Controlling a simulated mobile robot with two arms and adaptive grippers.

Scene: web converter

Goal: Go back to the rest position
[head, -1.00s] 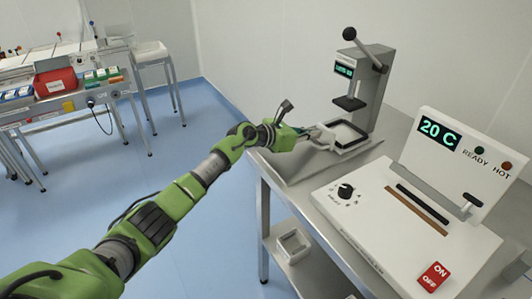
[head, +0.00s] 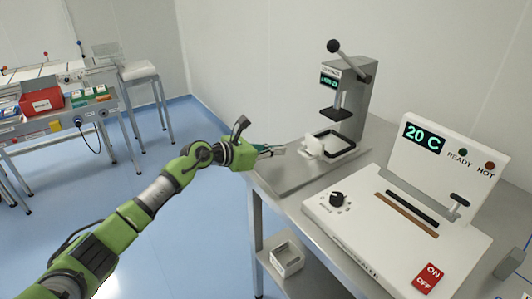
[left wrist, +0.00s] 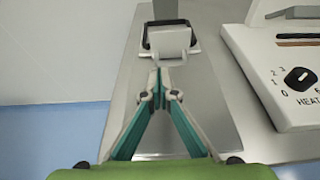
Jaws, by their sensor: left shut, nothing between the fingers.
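The white piece (head: 316,148) leans at the near side of the black-rimmed tray (head: 332,153) under the press (head: 345,100). My left arm is stretched out from the lower left. My right gripper is not in view.
A white heat sealer (head: 400,215) showing 20 C stands on the table at right. A white bin (head: 287,258) sits on the lower shelf. The blue floor between is clear.

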